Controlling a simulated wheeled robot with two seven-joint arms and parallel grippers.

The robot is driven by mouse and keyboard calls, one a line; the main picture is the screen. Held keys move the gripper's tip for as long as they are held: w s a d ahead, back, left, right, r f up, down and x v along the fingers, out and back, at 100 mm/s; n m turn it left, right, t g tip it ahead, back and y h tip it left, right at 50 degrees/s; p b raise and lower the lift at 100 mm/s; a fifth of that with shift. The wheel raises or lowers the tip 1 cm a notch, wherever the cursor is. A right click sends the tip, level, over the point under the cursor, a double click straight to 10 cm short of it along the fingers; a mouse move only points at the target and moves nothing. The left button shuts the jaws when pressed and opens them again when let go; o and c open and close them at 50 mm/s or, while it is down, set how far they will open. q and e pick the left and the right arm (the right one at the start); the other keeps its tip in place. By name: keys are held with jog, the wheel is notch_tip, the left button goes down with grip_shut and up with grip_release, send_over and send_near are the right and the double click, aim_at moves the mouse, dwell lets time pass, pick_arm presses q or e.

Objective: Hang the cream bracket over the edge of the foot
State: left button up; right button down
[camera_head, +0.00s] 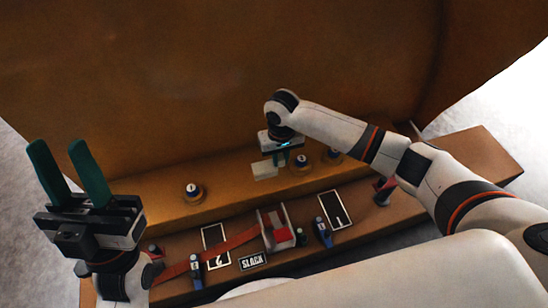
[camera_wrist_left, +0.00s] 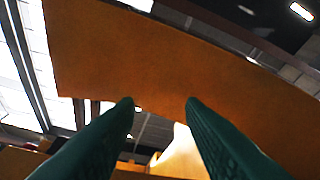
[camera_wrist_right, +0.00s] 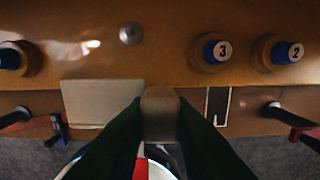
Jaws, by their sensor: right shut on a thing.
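The cream bracket (camera_head: 264,171) is at the front edge of the orange-brown foot (camera_head: 228,194) of the big casting. My right gripper (camera_head: 281,160) is shut on the bracket from above. In the right wrist view the bracket's pale plate (camera_wrist_right: 100,104) lies left of the fingers and spans the foot's edge line; its gripped part (camera_wrist_right: 160,112) is between the dark fingertips (camera_wrist_right: 160,105). I cannot tell whether the bracket touches the foot. My left gripper (camera_head: 68,172) is open and empty, fingers up, at the far left; its fingers also show in the left wrist view (camera_wrist_left: 160,105).
Blue-capped numbered studs (camera_head: 193,192) stand along the foot, one (camera_head: 302,162) close to the right gripper. On the lower board lie a red strap (camera_head: 225,245), a buckle-like part (camera_head: 277,228), a SLACK plate (camera_head: 253,261), framed numbers and blue-handled pieces (camera_head: 323,232). The casting wall rises behind.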

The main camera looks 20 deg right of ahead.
jog(key=shift+s+a+f, duration=0.1)
jog(key=shift+s+f, duration=0.05)
jog(key=shift+f, duration=1.3)
